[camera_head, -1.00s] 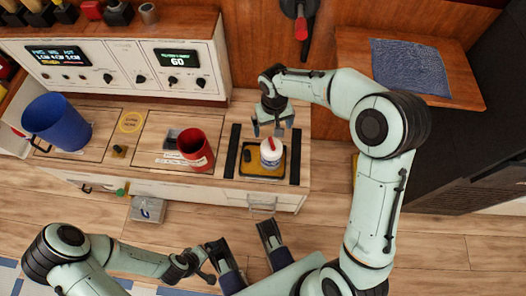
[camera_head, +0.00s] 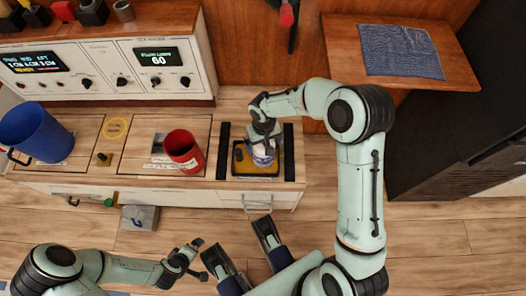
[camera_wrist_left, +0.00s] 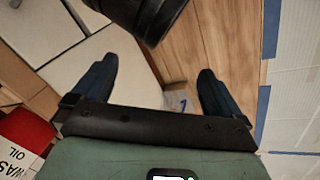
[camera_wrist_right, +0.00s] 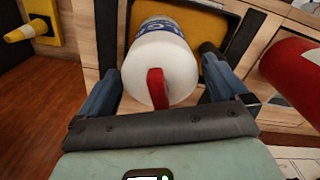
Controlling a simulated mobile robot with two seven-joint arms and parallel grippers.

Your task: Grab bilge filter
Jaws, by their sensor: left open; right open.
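The bilge filter, a white canister with a blue label, stands on a yellow pad in a dark frame; its lower part (camera_head: 263,158) shows in the head view. In the right wrist view the filter (camera_wrist_right: 165,62) shows its white end and red handle. My right gripper (camera_head: 264,138) is open just over it, one finger on each side of the canister. I cannot tell whether the fingers touch it. My left gripper (camera_head: 236,234) is open and empty over the floor in front of the counter, and its spread fingers show in the left wrist view.
A red waste oil container (camera_head: 184,150) stands left of the filter on the counter. A blue bucket (camera_head: 38,132) is farther left. A control panel (camera_head: 105,72) rises behind. A grey box (camera_head: 140,218) lies on the floor. A wooden table with a blue mat (camera_head: 400,50) is at right.

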